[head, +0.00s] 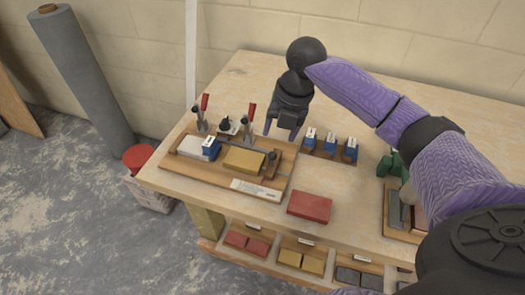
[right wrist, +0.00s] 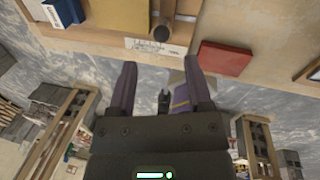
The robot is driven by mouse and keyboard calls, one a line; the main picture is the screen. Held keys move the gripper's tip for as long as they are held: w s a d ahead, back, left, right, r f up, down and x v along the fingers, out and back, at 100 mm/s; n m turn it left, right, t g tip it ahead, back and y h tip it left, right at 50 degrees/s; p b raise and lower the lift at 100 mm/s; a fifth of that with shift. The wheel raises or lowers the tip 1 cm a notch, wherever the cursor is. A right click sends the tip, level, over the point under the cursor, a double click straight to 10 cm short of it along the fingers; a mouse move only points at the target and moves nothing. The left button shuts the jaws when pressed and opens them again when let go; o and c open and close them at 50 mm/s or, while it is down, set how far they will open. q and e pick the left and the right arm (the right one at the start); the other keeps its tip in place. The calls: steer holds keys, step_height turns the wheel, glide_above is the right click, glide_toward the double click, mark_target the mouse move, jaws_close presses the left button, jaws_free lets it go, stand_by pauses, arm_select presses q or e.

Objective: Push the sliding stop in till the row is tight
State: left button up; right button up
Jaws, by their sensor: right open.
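A wooden fixture board (head: 222,184) lies on the table. The sliding stop (head: 272,165), brown with a dark round knob, stands at the right end of the row. Its knob (right wrist: 161,31) also shows in the right wrist view, beyond the fingers. I cannot tell whether the stop touches the yellow block. My right gripper (head: 281,132) is open and empty, above and behind the stop. My left gripper is out of view.
Two red-handled toggle clamps (head: 203,110) stand along the board's back edge. A rack of blue blocks (head: 330,150) lies to the right, a red block (head: 309,206) in front of it. A wooden tray (head: 396,232) is further right. The front right tabletop is mostly clear.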

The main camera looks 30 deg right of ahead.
mark_target(274, 153)
steer(key=f, duration=0.2)
steer(key=f+b, duration=0.1)
steer(key=f, duration=0.2)
steer(key=a+f+b, duration=0.1)
steer(key=f, duration=0.1)
steer(key=shift+w+a+f, duration=0.1)
steer(key=shift+w+f, duration=0.05)
steer(key=shift+f, duration=0.45)
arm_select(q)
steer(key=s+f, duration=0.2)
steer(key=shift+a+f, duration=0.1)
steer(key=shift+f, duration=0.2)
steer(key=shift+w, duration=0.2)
arm_select(e)
steer(key=shift+w, duration=0.1)
